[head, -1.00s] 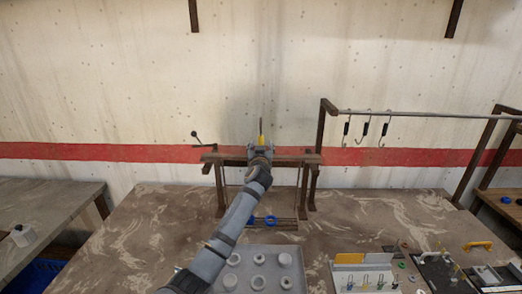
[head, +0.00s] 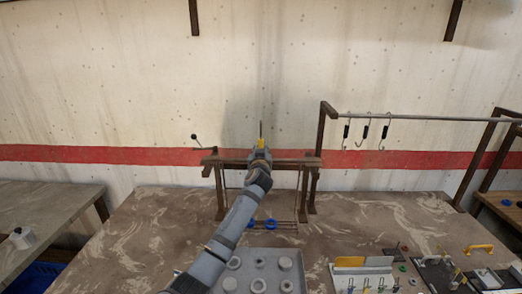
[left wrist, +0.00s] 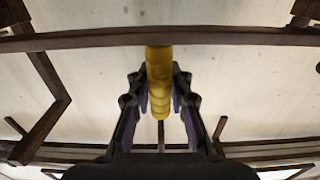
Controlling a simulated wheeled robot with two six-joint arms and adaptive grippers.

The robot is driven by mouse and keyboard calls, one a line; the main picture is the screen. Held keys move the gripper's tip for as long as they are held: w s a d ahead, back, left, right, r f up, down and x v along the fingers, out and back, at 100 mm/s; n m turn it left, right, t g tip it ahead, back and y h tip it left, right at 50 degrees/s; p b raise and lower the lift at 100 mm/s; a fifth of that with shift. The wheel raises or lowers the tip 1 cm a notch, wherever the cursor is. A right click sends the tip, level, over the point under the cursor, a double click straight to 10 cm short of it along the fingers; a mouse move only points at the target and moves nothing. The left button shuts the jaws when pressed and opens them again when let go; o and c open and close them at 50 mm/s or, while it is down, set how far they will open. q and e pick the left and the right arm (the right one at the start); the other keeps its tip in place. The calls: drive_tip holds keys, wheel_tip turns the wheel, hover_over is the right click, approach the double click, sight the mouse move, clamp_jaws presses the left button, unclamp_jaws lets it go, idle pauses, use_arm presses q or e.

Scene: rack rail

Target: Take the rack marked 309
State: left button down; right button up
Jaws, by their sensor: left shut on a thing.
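My left gripper (head: 260,152) is in the middle of the head view, at the top of a brown stand (head: 312,188) on the table. It is shut on a yellow handle (left wrist: 159,75), which stands between its fingers in the left wrist view. A thin-framed rack (head: 298,205) shows below the gripper, with blue round pieces (head: 271,224) near its bottom bars. My arm hides part of it. No number is legible, so I cannot tell its mark. My right gripper is not in view.
A rail (head: 430,117) with several hooks stands at the right. A grey tray (head: 242,253) with round pieces and a white holder (head: 364,276) are at the front of the table. A black lever (head: 195,138) sticks up left of the stand. The table's left part is clear.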

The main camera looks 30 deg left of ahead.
sight(261, 142)
use_arm(q)
drive_tip(key=shift+r, duration=0.15)
drive_tip(key=shift+r+p, duration=0.3)
drive_tip(key=shift+r, duration=0.1)
drive_tip(key=shift+r+p, duration=0.6)
drive_tip(key=shift+r, duration=0.55)
